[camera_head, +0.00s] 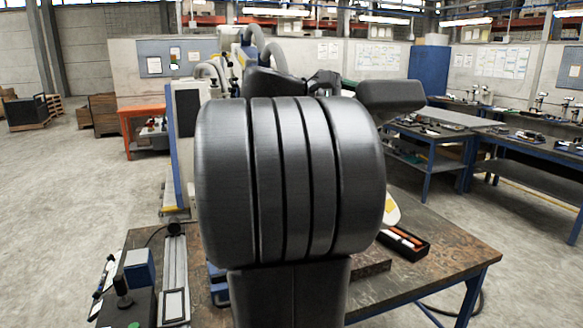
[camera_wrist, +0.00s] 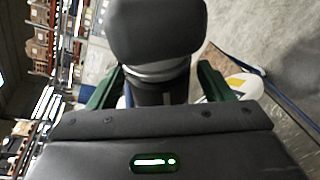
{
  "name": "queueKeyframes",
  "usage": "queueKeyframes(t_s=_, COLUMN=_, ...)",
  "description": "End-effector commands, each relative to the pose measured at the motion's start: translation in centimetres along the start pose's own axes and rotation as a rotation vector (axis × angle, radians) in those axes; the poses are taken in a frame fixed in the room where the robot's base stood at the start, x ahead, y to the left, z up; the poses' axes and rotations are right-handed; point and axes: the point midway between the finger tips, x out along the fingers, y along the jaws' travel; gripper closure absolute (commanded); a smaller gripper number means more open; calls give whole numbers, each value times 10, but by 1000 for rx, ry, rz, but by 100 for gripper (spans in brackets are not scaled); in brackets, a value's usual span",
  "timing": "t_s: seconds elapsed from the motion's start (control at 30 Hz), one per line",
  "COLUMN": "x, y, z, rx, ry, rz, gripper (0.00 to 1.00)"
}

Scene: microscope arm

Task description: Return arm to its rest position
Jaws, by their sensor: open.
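In the wrist view, the green fingers of my gripper (camera_wrist: 161,72) stand apart, one on each side of a dark cylindrical stem (camera_wrist: 160,95). Above the stem are a grey ring (camera_wrist: 158,70) and a black rounded head (camera_wrist: 157,27), seemingly part of the microscope arm. I cannot tell whether the fingers touch the stem. In the head view, a large ribbed black cylinder, seemingly my own arm link, hides the middle. Dark jointed parts and a black block (camera_head: 393,96) show above it, with a green strip beside them. The arm's rest position cannot be made out.
A worktable (camera_head: 455,250) stands below, with an open box of red-handled tools (camera_head: 404,241) at right and small devices (camera_head: 140,268) at left. A white machine with hoses (camera_head: 187,110) stands behind. Blue-legged benches (camera_head: 430,140) are at right; open floor lies left.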

Motion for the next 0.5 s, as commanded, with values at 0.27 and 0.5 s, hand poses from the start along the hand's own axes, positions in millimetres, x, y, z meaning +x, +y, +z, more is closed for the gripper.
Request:
queueKeyframes(t_s=0.27, x=2, y=-6, z=-2, rx=-18, ry=-2, rz=121, gripper=27)
queueKeyframes(t_s=0.5, x=2, y=-6, z=-2, rx=-36, ry=-1, rz=229, gripper=27)
